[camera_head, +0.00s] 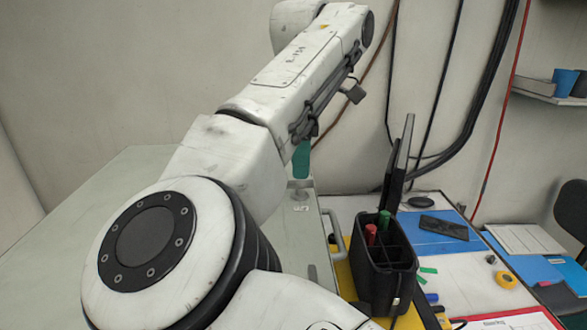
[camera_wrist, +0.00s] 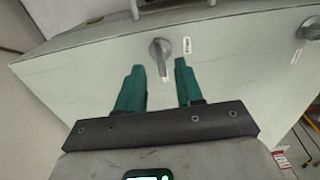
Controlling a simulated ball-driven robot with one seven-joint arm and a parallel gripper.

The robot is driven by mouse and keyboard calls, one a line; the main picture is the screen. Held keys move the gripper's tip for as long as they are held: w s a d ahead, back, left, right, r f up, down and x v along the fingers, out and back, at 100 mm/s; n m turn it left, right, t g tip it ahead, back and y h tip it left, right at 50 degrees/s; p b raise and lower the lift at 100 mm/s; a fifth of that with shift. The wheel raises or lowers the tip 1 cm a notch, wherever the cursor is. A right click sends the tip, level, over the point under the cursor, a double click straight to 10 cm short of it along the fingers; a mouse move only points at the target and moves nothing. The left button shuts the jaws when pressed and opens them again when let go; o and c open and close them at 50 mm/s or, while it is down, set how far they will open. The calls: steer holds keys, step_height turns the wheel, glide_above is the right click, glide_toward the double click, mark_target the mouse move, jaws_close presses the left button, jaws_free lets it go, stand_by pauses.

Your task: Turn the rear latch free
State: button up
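A pale grey-green panel (camera_head: 95,215) lies to the left of the workbench, partly hidden by my arm. In the wrist view its face (camera_wrist: 90,65) carries a grey latch (camera_wrist: 160,50) with a short handle pointing down the picture, beside a small white label. A second latch (camera_wrist: 309,28) sits at the right edge. Nothing readable shows which one is the rear latch. My gripper (camera_wrist: 159,68) has two green fingers, apart, with their tips on either side of the first latch's handle. Contact cannot be told. In the head view a green finger (camera_head: 301,160) shows above a latch (camera_head: 299,186).
A black divided caddy (camera_head: 382,270) with red and green pens stands right of the panel. A grey handle (camera_head: 333,228) runs along the panel's right edge. A dark phone-like slab (camera_head: 444,228) lies on a blue mat. Cables hang on the wall behind.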

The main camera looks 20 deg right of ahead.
mark_target(299, 188)
steer(key=shift+f, duration=1.5)
jaws_close()
